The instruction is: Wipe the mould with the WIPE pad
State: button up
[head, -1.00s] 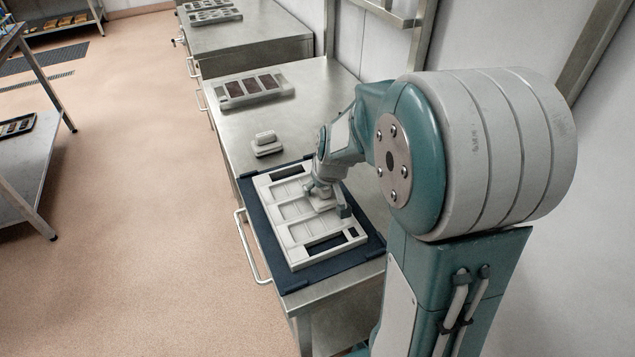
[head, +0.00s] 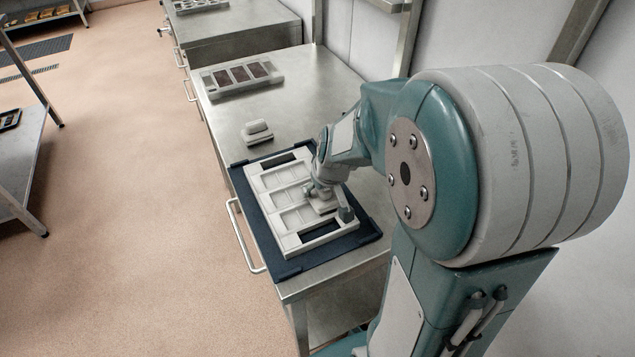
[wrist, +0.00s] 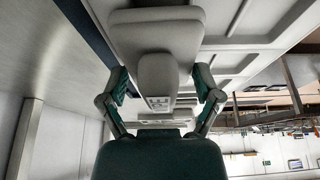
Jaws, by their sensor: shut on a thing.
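The mould (head: 282,221), a pale grey frame with several rectangular cavities, lies on a dark blue mat (head: 322,262) on the steel bench. Dark openings show at its far and near ends. My gripper (head: 329,200) is low over the right part of the mould, shut on a pale grey pad (wrist: 157,38) by its raised grip (wrist: 157,80). In the wrist view the two fingers sit either side of that grip, and the pad's flat base is against or very close to the mould. A second similar grey pad (head: 257,132) stands on the bench beyond the mat.
Another mould with dark brown filled cavities (head: 241,77) lies farther back on the bench (head: 309,101). A wall with a steel upright is close on the right. Open floor (head: 150,199) and a steel table are to the left.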

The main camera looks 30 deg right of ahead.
jog(key=shift+s+f, duration=0.15)
jog(key=shift+s, duration=0.8)
jog(key=shift+w+r, duration=0.2)
jog(key=shift+w, duration=2.85)
jog(key=shift+w+f, duration=0.2)
jog(key=shift+w, duration=2.8)
notch_tip(320, 180, up, 8)
